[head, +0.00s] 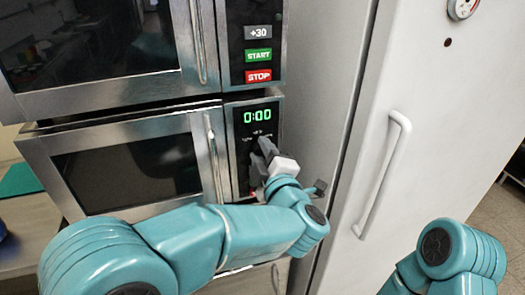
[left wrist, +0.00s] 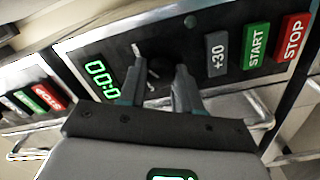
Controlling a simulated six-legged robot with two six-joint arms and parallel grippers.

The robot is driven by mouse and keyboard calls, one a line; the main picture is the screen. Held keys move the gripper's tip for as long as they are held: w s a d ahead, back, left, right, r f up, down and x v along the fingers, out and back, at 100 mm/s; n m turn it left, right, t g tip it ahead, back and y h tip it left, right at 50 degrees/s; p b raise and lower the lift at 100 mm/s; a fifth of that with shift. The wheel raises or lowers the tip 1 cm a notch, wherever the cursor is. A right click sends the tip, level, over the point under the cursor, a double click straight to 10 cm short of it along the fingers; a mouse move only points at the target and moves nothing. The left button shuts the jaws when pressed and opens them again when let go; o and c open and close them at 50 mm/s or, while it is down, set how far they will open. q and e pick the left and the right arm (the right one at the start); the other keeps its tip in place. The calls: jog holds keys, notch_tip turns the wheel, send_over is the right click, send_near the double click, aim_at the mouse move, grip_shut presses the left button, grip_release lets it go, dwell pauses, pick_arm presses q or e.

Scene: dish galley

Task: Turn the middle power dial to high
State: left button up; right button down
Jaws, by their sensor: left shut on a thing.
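The power dial (left wrist: 158,68) is a small dark knob on the black control panel of the lower microwave seen in the head view. It sits between the green 0:00 display (left wrist: 102,79) and the +30 button (left wrist: 217,56). My left gripper (head: 262,150) is at that panel, and its fingers hide most of the dial there. In the left wrist view my left gripper (left wrist: 159,62) has one finger on each side of the dial, shut on it. The dial's pointer and its labels are too small to read. My right gripper is out of view.
An upper microwave (head: 110,60) with START (head: 258,56) and STOP (head: 258,76) buttons sits directly above. The lower microwave's door handle (head: 214,160) stands out just left of the panel. A white cabinet with a handle (head: 385,175) is close on the right.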

pick_arm(q)
jog(key=shift+r+m, duration=0.1)
jog(key=shift+m, duration=0.4)
jog(key=o, duration=1)
jog(key=shift+w, duration=0.1)
jog(key=shift+o, duration=0.2)
